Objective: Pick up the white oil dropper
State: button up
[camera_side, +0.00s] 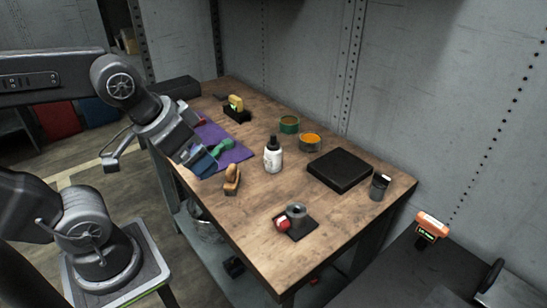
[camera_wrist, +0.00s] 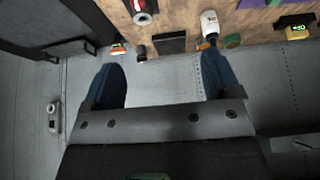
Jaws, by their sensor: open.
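The white oil dropper (camera_side: 273,158) is a white bottle with a black cap, standing upright on the wooden table (camera_side: 265,213), near its middle. My gripper (camera_side: 204,164) is at the table's left side, over or beside the purple mat, left of the dropper and apart from it. In the wrist view my gripper (camera_wrist: 162,72) is open, its two blue fingers wide apart with nothing between them. There the dropper (camera_wrist: 209,22) shows at the top, just beyond the tip of the right finger, which may hide part of its cap.
Close to the dropper are a green item (camera_side: 223,145) on the purple mat (camera_side: 236,154), a tan-handled item (camera_side: 232,179), an orange-topped container (camera_side: 310,141) and a green tape-like roll (camera_side: 289,123). A black box (camera_side: 339,170) lies to the right. Bare wood lies in front.

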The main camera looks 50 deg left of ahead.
jog(key=w+a+f+m+g+y, duration=0.25)
jog(key=w+m+y, duration=0.2)
jog(key=w, duration=0.45)
jog(key=w+a+f+m+g+y, duration=0.1)
jog(key=w+f+m+g+y, duration=0.25)
jog(key=w+m, duration=0.4)
jog(key=w+f+m+y, duration=0.2)
jog(key=w+f+y, duration=0.3)
jog(key=w+f, duration=0.3)
jog(key=m+y, duration=0.4)
send_near(279, 158)
jog(key=shift+d, duration=0.45)
jog(key=shift+w+d+f+y, duration=0.1)
jog(key=shift+w+f+y, duration=0.05)
jog(key=shift+f+y, duration=0.3)
jog(key=a, duration=0.7)
jog(key=shift+a, duration=0.4)
jog(key=shift+s+a, duration=0.15)
jog(key=shift+a, duration=1.3)
jog(key=shift+s+a, duration=0.1)
jog(key=shift+a, duration=1.4)
